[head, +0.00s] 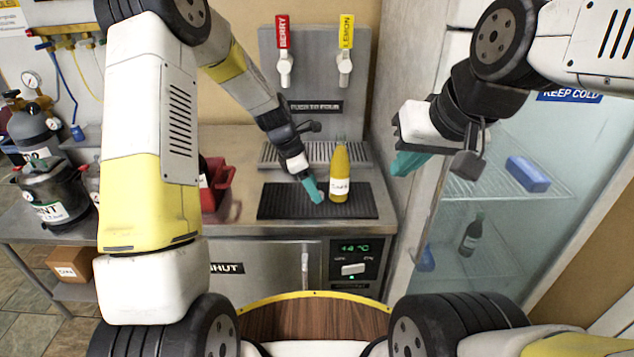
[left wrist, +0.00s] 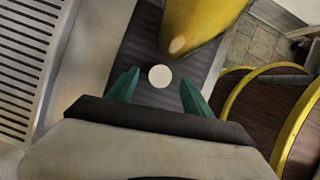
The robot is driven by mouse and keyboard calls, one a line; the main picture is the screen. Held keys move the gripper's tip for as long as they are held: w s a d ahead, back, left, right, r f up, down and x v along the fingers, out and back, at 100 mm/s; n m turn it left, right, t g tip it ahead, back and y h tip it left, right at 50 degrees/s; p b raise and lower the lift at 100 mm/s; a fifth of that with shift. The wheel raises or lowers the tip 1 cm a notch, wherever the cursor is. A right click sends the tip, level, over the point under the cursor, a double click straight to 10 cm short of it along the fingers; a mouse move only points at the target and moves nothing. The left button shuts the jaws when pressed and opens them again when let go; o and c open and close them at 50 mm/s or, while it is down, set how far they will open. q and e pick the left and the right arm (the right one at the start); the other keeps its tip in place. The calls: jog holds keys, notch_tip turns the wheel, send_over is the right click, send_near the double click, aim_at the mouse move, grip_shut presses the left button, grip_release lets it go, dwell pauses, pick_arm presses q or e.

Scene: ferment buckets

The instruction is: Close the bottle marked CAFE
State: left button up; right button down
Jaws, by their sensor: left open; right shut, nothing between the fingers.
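A yellow bottle (head: 340,178) with a white label stands upright on the black mat (head: 275,202); the label's writing is too small to read surely. Its narrow neck shows no clear cap. In the left wrist view the bottle (left wrist: 203,18) is at the top, its tan tip toward my fingers. A small white disc (left wrist: 160,76), perhaps a cap, shows between and just beyond the fingertips; I cannot tell its height. My left gripper (head: 314,190) is open, pointing down just left of the bottle, apart from it. My right gripper (head: 408,163) is shut and empty, right of the bottle.
A red bin (head: 217,190) is at the left. A glass-door fridge at the right holds a dark bottle (head: 471,235).

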pick_arm(q)
jog(key=shift+d+f, duration=0.2)
jog(key=shift+f, duration=0.35)
grip_shut()
jog(key=shift+r, duration=0.1)
notch_tip(320, 180, up, 4)
jog(key=shift+f, duration=0.25)
jog(key=s+r, duration=0.1)
jog(key=s, duration=1.5)
jog(key=shift+r, duration=0.15)
